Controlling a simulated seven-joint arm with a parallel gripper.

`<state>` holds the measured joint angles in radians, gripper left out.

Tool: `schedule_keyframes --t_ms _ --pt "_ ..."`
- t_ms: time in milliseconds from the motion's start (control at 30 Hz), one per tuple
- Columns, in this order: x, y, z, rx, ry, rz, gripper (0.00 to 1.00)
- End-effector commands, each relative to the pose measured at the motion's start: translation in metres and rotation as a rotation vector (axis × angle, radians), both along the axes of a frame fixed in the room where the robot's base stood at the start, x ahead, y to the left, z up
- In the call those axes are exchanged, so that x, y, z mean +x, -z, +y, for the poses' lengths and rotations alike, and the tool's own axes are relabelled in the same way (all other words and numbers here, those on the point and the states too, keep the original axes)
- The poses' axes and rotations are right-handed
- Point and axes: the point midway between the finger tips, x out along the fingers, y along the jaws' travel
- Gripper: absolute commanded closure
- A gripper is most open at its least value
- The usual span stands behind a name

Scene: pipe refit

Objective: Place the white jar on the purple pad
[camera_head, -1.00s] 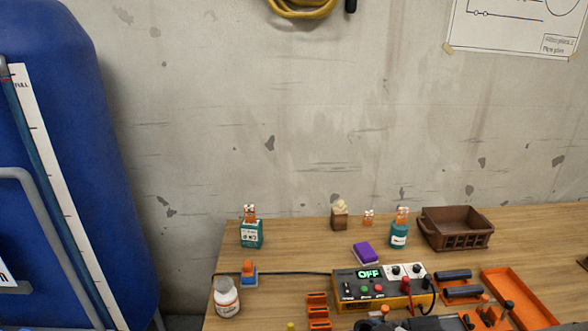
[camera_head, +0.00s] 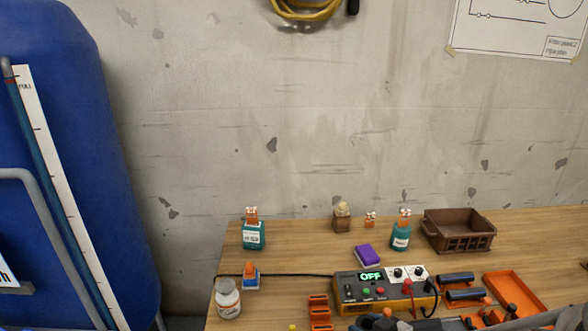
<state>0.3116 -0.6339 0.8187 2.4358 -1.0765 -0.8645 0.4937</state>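The white jar (camera_head: 228,300) stands upright at the table's front left, with a printed label and a pale grey top. The purple pad (camera_head: 364,253) is a small purple block with a pale lower edge. It lies near the middle of the table, behind the meter box, and nothing rests on it. The jar is well to the left of the pad and apart from it. I cannot make out my gripper in this view.
An orange-and-grey meter box (camera_head: 386,289) stands between the pad and the front edge. Teal bottles (camera_head: 253,235) (camera_head: 400,237), a brown basket (camera_head: 459,231) and an orange tray (camera_head: 517,293) surround it. Dark, partly cut-off shapes fill the bottom edge. Bare wood lies left of the pad.

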Motion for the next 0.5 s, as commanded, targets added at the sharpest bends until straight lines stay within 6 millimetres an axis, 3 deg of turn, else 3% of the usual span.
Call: schedule_keyframes --t_ms 500 --pt "0.081 -0.03 -0.017 0.0 -0.116 0.0 0.77"
